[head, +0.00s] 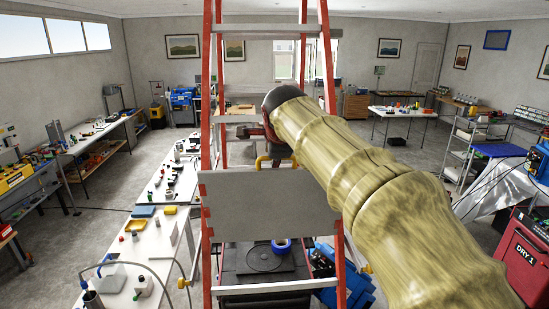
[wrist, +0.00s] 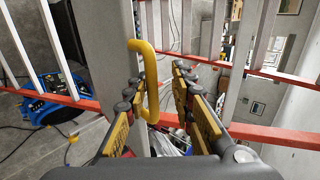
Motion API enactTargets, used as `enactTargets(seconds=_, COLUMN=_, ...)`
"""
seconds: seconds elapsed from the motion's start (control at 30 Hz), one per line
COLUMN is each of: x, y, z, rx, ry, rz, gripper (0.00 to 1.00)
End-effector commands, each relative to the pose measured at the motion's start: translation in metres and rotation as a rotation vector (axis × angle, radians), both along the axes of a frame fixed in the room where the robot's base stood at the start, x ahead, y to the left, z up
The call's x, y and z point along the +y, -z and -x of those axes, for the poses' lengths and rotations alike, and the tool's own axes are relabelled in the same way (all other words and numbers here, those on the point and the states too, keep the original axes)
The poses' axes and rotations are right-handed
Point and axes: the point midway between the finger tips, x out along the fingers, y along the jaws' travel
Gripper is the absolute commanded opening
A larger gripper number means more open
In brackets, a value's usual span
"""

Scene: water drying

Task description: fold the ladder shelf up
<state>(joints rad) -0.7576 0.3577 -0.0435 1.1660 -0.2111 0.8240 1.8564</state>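The ladder shelf stands upright in the middle of the head view, with red rails (head: 207,110) and pale rungs. A grey shelf panel (head: 265,212) spans between its rails. A yellow handle (head: 262,161) shows just above the panel, and in the wrist view the yellow handle (wrist: 153,85) curves out from a grey board (wrist: 112,45). My gripper (wrist: 160,105) is open, with the handle at its left finger and a gap to the right finger. I cannot tell whether finger and handle touch. In the head view my arm partly hides the gripper.
A white bench (head: 150,250) with bottles and trays runs along the left of the ladder. Blue equipment (head: 340,275) stands on the floor behind its foot. A red DRY 1 cabinet (head: 525,255) is at right.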

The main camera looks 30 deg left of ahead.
Motion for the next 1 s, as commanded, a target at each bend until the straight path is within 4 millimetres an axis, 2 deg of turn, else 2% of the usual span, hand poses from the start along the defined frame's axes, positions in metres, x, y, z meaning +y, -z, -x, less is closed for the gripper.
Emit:
enactTargets(seconds=0.27, x=0.0, y=0.003, z=0.0, rx=0.004, ry=0.0, rz=0.004, gripper=0.26)
enactTargets(seconds=0.43, x=-0.004, y=-0.003, z=0.007, rx=0.005, ry=-0.001, rz=0.004, gripper=0.26)
enactTargets(seconds=0.8, x=-0.032, y=-0.052, z=0.052, rx=0.0, ry=-0.001, rz=0.001, gripper=0.26)
enactTargets(seconds=1.0, x=-0.043, y=-0.07, z=0.07, rx=0.002, ry=-0.001, rz=0.002, gripper=0.26)
